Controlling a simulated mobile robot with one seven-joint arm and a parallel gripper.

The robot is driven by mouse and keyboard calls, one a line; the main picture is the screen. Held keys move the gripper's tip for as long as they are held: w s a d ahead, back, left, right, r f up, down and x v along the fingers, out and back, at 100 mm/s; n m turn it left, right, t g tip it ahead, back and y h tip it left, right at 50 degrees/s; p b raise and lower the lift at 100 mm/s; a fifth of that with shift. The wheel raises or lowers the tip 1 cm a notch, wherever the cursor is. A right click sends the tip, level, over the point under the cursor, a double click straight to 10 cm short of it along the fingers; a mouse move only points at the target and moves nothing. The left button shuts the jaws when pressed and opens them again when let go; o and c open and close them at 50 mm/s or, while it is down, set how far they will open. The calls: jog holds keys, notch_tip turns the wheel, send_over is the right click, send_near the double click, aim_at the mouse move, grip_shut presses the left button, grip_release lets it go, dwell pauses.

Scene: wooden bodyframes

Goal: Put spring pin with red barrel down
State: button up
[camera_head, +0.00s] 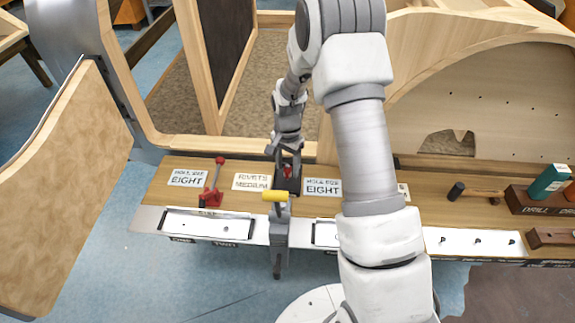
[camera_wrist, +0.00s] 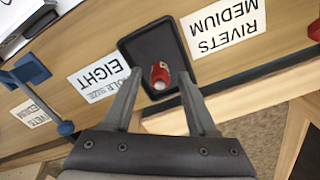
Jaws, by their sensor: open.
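The spring pin with red barrel (camera_wrist: 160,72) is in a small black tray (camera_wrist: 135,48) on the wooden workbench, with its pale end toward my gripper. In the wrist view it lies between the two fingers of my gripper (camera_wrist: 159,78), with a gap showing on each side. The gripper is open. In the head view my gripper (camera_head: 286,154) points down over the tray, and the red barrel (camera_head: 287,171) shows just below it. The fingers partly cover the pin there. Whether the pin stands straight or tilts is hard to tell.
Beside the tray are a RIVETS MEDIUM label (camera_head: 252,182) and a HOLE SIZE EIGHT label (camera_head: 322,187). A blue tool (camera_wrist: 32,68) shows in the wrist view.

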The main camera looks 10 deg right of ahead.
aim_at(288, 167)
notch_tip(288, 167, up, 12)
jog(key=p, duration=0.1)
jog(key=s+r+n+t, duration=0.1)
jog(key=s+r+n, duration=0.1)
jog(key=s+r, duration=0.45)
jog(key=s+r+n+t, duration=0.1)
jog(key=s+r+n, duration=0.15)
jog(key=r, duration=0.65)
jog(key=s+r+n+t, duration=0.1)
jog(key=s+r+n, duration=0.1)
jog(key=s, duration=0.7)
jog(key=s+r+n+t, duration=0.2)
jog(key=s+r+n, duration=0.1)
jog(key=s, duration=0.6)
jog(key=shift+t, duration=0.3)
jog(key=shift+r, duration=0.1)
jog(key=shift+r+p, duration=1.35)
jog(key=shift+p, duration=0.05)
